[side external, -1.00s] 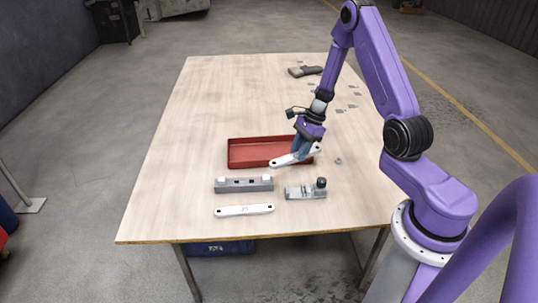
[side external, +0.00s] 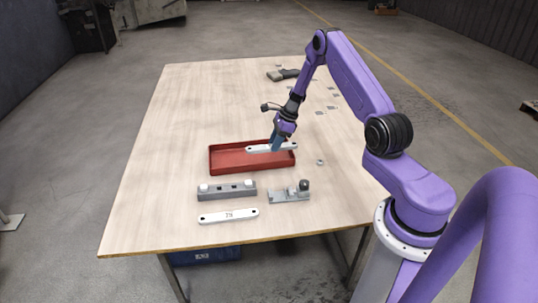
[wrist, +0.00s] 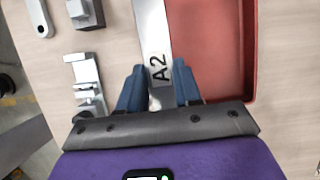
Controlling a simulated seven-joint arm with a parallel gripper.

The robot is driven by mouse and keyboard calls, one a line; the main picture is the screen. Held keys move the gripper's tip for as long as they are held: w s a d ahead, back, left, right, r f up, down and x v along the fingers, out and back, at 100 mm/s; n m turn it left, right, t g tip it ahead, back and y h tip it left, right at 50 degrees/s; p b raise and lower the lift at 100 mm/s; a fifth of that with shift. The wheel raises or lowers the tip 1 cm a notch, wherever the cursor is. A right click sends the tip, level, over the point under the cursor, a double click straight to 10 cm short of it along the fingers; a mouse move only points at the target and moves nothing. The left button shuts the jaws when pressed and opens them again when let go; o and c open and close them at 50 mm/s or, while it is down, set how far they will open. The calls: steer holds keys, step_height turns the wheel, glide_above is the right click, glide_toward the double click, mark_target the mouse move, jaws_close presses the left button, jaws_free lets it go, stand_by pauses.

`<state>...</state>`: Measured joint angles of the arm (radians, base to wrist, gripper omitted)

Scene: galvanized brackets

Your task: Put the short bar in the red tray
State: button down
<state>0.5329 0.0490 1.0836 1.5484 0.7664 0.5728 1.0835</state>
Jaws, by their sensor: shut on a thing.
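My gripper (side external: 277,145) is shut on a white bar marked A2 (side external: 259,149), holding it near one end. In the wrist view my gripper's blue fingers (wrist: 158,88) stand on either side of the bar (wrist: 151,35). The bar is over the right back part of the red tray (side external: 226,169), roughly along its length; I cannot tell its exact height. In the wrist view the tray (wrist: 249,60) lies to the right, partly under the bar. A second white bar with dark marking (side external: 228,216) lies on the table near its front edge.
A grey block with white pegs (side external: 227,191) and a grey bracket fixture with a dark knob (side external: 289,194) stand in front of the tray. A small nut-like piece (side external: 320,162) lies right of it. A dark tool (side external: 283,75) lies at the back. The table's left side is clear.

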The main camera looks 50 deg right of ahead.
mark_target(269, 147)
steer(key=w+f, duration=0.1)
steer(key=w+d+f, duration=0.1)
steer(key=f, duration=0.1)
steer(key=w+d+f, duration=0.1)
steer(key=w+f, duration=0.1)
steer(key=shift+f, duration=1.8)
steer(key=c, duration=0.8)
jaws_free()
steer(key=shift+f, duration=0.15)
